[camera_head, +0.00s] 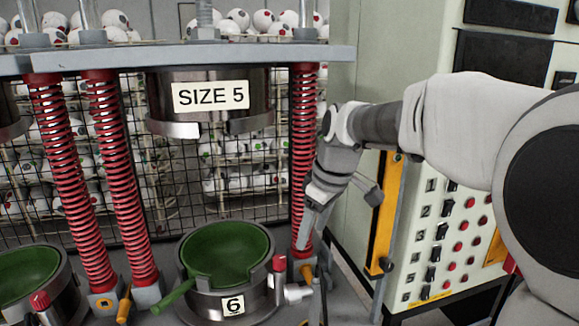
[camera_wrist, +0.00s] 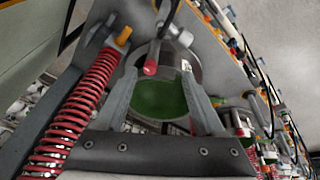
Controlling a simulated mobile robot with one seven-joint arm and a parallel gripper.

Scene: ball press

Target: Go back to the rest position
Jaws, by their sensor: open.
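My gripper (camera_head: 338,218) is in front of the red spring on the right of the press, right of the lower mould. In the wrist view my gripper (camera_wrist: 162,82) has its two grey fingers spread apart with nothing held between them. The green-lined lower mould (camera_head: 225,250) marked 6 sits below the metal upper mould (camera_head: 208,103) labelled SIZE 5, with a clear gap between them. The green bowl (camera_wrist: 160,98) shows beyond and between my fingers in the wrist view. The mould has a green handle (camera_head: 173,296) and a red knob (camera_head: 279,262). No ball is visible in it.
Red springs (camera_head: 113,180) flank the mould. Another green mould (camera_head: 28,272) stands at the left. A control panel with red buttons (camera_head: 458,246) and a yellow bar (camera_head: 384,220) stand at the right. Behind the wire mesh are shelves of balls (camera_head: 240,145).

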